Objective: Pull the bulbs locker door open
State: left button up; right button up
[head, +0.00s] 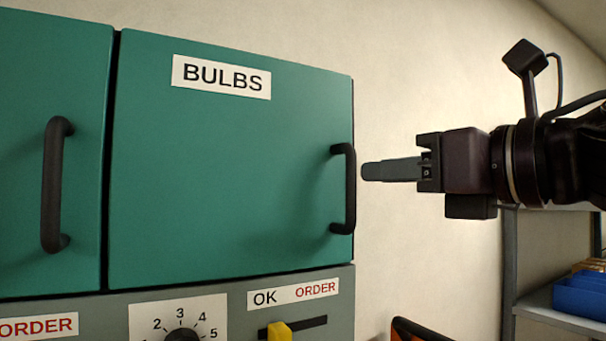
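The bulbs locker door (220,170) is a green panel with a white BULBS label (221,77). It looks closed, flush in the cabinet front. Its black bar handle (350,190) stands upright at the door's right edge. My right gripper (364,171) comes in from the right, its fingers pointing left at the handle's upper half. The fingertips end just right of the handle in the picture; whether they touch it I cannot tell. The fingers overlap edge-on, so their gap is hidden. My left gripper is not in view.
Another green door (25,150) with a black handle (54,185) is at left. Below are a grey panel, a dial (181,334) and a yellow slider (279,331). A shelf (560,302) with a blue bin (583,295) stands at right. The wall behind my gripper is bare.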

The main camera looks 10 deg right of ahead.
aim_at(354, 167)
jog(key=shift+w+a+r, duration=0.2)
jog(key=shift+w, duration=0.15)
jog(key=shift+r, duration=0.1)
jog(key=shift+r+p, duration=0.3)
jog(key=shift+p, duration=0.4)
jog(key=p+x, duration=0.1)
jog(key=x, duration=0.1)
jog(key=shift+w+a, duration=0.2)
jog(key=shift+w, duration=0.1)
jog(key=x, duration=0.2)
jog(key=shift+w+a+f, duration=0.2)
jog(key=shift+w+f, duration=0.05)
jog(key=shift+w, duration=0.1)
jog(key=shift+s+d, duration=0.15)
jog(key=shift+s, duration=0.1)
jog(key=shift+w, duration=0.15)
grip_shut()
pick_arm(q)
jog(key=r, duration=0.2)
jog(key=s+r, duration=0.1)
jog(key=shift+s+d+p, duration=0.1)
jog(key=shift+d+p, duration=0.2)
